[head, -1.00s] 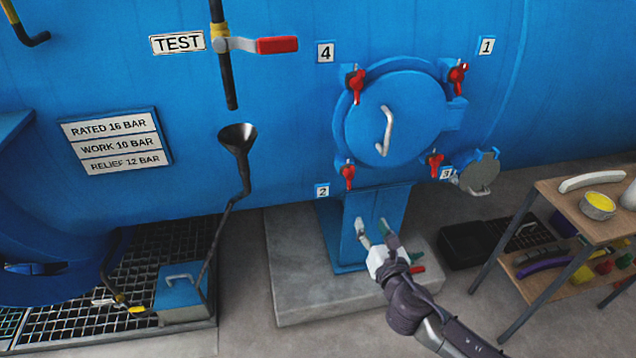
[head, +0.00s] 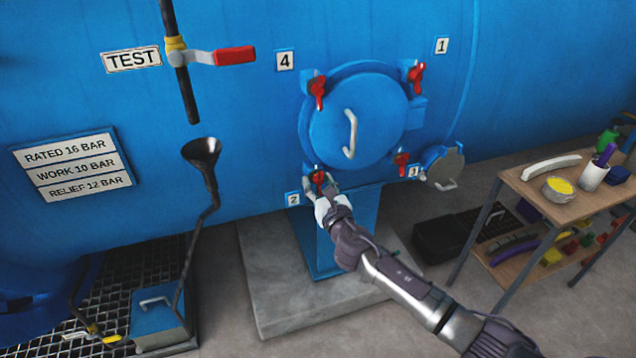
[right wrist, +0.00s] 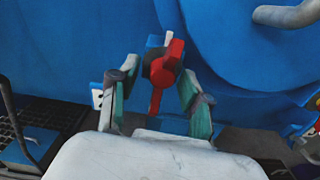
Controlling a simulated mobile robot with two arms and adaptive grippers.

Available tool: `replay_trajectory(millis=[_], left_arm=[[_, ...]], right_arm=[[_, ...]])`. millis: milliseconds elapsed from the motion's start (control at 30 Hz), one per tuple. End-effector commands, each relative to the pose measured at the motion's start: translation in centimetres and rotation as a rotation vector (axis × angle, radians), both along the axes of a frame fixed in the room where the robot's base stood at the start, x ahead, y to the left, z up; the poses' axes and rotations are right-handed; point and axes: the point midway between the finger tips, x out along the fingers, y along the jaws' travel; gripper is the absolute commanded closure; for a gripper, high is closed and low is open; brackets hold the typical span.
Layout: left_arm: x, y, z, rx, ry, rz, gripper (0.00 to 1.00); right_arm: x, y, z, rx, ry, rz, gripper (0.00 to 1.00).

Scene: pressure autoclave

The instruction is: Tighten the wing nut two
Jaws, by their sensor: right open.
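The red wing nut two (head: 318,177) sits at the lower left of the round blue door (head: 362,125), beside the label 2 (head: 293,199). My right gripper (head: 320,190) is at this nut, partly covering it in the head view. In the right wrist view the red nut (right wrist: 163,72) stands between the two fingers of my right gripper (right wrist: 157,90), with a gap on each side. The fingers are open. One nut wing points down, the other up and to the right. My left gripper is not in view.
Other red wing nuts sit at label 4 (head: 317,90), label 1 (head: 416,76) and label 3 (head: 402,163). A white handle (head: 350,135) juts from the door. A small open hatch (head: 444,168) and a wooden table (head: 566,207) are to the right. A black funnel (head: 202,152) is left.

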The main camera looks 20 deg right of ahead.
Motion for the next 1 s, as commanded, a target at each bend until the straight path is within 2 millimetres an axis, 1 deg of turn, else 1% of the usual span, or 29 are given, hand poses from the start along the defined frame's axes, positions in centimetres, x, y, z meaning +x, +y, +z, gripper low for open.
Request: replay_trajectory(millis=[100, 333, 367, 400, 633, 667, 1000], left_arm=[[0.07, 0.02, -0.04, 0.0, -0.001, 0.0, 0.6], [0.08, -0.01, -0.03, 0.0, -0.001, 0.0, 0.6], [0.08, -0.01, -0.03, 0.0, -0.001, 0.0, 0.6], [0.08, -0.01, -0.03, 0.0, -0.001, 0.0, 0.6], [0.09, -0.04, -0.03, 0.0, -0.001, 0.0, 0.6], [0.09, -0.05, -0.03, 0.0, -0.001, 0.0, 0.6], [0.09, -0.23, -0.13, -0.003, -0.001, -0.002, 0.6]], right_arm=[[0.51, 0.06, 0.05, 0.001, -0.001, 0.001, 0.52], [0.55, 0.05, 0.03, 0.001, 0.0, 0.0, 0.52], [0.54, 0.05, 0.03, 0.001, 0.0, 0.0, 0.54], [0.54, 0.04, 0.02, 0.001, 0.0, 0.0, 0.6], [0.52, 0.03, 0.02, 0.0, 0.0, 0.0, 0.99], [0.52, 0.04, 0.02, 0.0, 0.0, 0.0, 1.0], [0.51, 0.08, -0.01, 0.032, 0.001, 0.0, 1.0]])
